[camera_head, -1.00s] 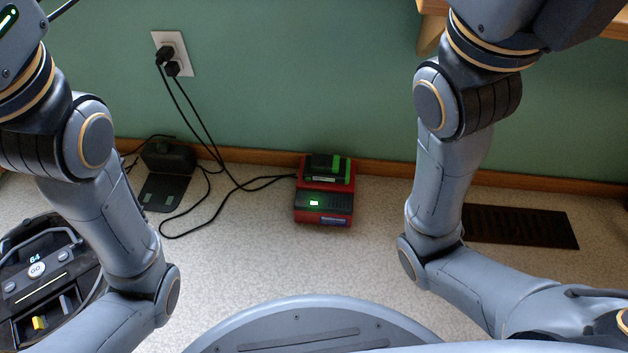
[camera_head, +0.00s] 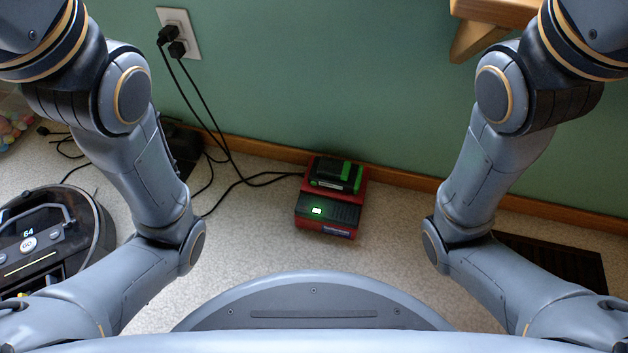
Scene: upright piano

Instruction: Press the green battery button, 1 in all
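A red and black battery charger (camera_head: 328,220) sits on the floor near the wall, right of centre in the head view. A black and green battery (camera_head: 336,173) sits on the charger's back part. Both of my arms reach down on either side of the charger, apart from it. Neither of my grippers is in the picture.
A black robot vacuum (camera_head: 75,235) lies on the floor at left, partly behind my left arm. Black cords run from the wall outlet (camera_head: 178,33) to the floor and charger. A dark floor vent (camera_head: 560,262) lies at right. A wooden ledge (camera_head: 490,25) juts out at upper right.

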